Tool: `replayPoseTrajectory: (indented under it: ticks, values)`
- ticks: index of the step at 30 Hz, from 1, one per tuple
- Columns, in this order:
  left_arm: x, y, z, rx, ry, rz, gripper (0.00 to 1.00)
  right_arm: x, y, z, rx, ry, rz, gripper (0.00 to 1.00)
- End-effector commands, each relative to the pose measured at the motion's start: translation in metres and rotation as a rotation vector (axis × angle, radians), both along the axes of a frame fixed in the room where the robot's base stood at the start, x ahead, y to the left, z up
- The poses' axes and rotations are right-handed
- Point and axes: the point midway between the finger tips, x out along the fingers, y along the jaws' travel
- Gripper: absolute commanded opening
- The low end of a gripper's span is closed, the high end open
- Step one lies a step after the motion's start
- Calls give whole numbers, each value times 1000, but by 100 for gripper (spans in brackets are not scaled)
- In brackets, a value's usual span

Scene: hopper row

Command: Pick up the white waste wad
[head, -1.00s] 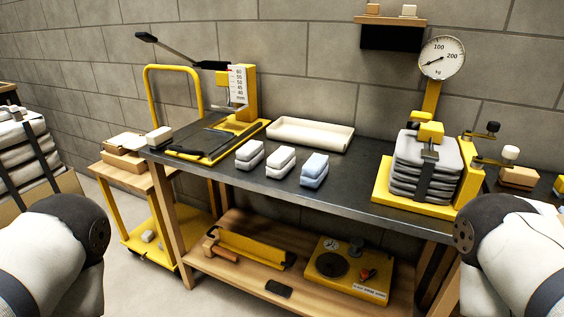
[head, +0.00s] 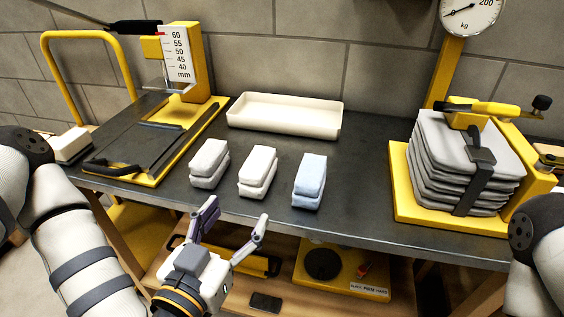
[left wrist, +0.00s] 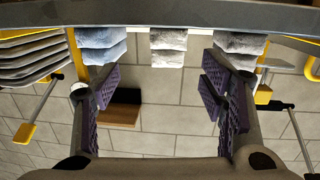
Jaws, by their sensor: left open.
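Three wads, each looking like two stacked pads, stand in a row near the front edge of the dark bench. The left one (head: 208,164) and the middle one (head: 257,172) are both whitish; the right one (head: 308,180) is pale blue. The left wrist view shows them upside down at the top: blue (left wrist: 102,45), middle (left wrist: 168,47), left one (left wrist: 239,47). My left gripper (head: 234,220) is open and empty, in front of the bench edge, below and nearer than the wads. My right gripper is out of view; only my right arm shows.
A cream tray (head: 286,116) lies behind the wads. A yellow press with a millimetre scale (head: 178,55) stands left. Strapped grey pads (head: 465,165) stand on a yellow scale at right. The lower shelf (head: 185,262) holds yellow tools. Bench between wads and scale is clear.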

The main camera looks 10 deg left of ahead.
Motion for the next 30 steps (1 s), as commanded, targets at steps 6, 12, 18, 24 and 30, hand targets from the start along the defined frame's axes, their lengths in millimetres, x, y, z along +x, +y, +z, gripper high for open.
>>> replayPoseTrajectory:
  ticks: [6,12,18,24,30]
  values:
    - [23,14,13,10,-76,72,65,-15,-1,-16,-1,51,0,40]
    - [65,11,16,13,-78,71,65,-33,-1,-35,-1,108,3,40]
    - [95,6,17,10,-81,70,65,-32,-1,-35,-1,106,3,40]
    - [125,2,16,12,-80,68,65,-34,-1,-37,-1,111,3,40]
    - [127,1,17,11,-80,66,65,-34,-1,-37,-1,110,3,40]
